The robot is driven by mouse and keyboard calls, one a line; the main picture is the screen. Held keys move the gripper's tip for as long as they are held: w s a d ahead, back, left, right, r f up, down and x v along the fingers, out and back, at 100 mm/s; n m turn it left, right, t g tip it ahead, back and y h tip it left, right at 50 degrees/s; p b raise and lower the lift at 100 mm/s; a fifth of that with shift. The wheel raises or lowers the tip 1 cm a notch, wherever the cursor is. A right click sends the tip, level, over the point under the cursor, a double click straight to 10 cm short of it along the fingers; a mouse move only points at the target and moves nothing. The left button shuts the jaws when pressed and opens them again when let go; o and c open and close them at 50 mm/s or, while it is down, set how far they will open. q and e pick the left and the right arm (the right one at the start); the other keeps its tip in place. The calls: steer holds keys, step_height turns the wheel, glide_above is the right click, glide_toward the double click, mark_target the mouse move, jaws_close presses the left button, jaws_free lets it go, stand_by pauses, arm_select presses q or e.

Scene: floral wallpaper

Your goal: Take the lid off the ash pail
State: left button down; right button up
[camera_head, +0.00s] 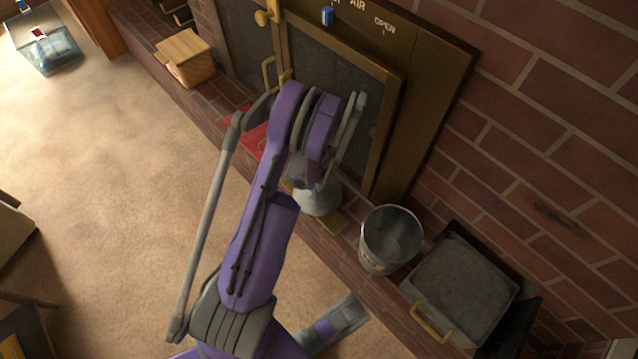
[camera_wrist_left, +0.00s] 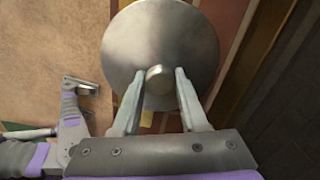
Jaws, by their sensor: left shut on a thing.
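The ash pail (camera_head: 372,258) is a grey metal bucket standing on the brick hearth, with dark lettering on its side. Its mouth is uncovered and its inside shows. The lid (camera_head: 320,200) is a round grey metal disc, held to the left of the pail and apart from it. My left gripper (camera_wrist_left: 157,77) is shut on the lid's knob, and the lid (camera_wrist_left: 150,35) fills the top of the wrist view. In the head view my arm hides most of this gripper. A purple and grey part of my other arm shows low in the head view; its jaws are unclear.
A grey tray with a brass handle (camera_head: 432,324) stands right of the pail. The stove doors (camera_head: 335,95) are behind the arm. A red item (camera_head: 252,138) and a wooden box (camera_head: 190,68) lie farther left on the hearth. The carpet (camera_head: 130,150) is largely clear.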

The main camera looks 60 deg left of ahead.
arm_select(q)
steer(key=shift+f+b, duration=0.45)
steer(key=shift+f, duration=0.15)
stand_by(0.3)
jaws_free()
stand_by(0.4)
steer(key=shift+r, duration=0.15)
step_height(320, 180, up, 11)
steer(key=p, duration=0.3)
steer(key=shift+f, duration=0.2)
steer(key=shift+d, duration=0.1)
